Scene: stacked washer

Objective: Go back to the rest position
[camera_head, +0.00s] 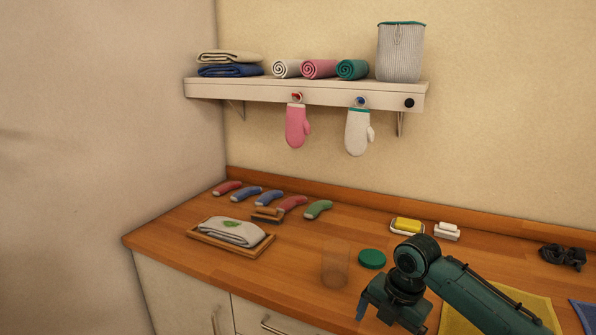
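My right arm comes in from the lower right, over the wooden counter (180,236). Its gripper (385,308) is near the front edge of the counter, partly cut off by the bottom of the picture. Its fingers point down and mostly cannot be seen, so I cannot tell whether it is open or shut. No held object shows. My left gripper is not in view.
Close left of the gripper stand a clear glass (335,268) and a green lid (372,259). A yellow cloth (520,305) lies by my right arm. A wooden tray (262,247) with a folded towel is farther left. A shelf (300,91) hangs above.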

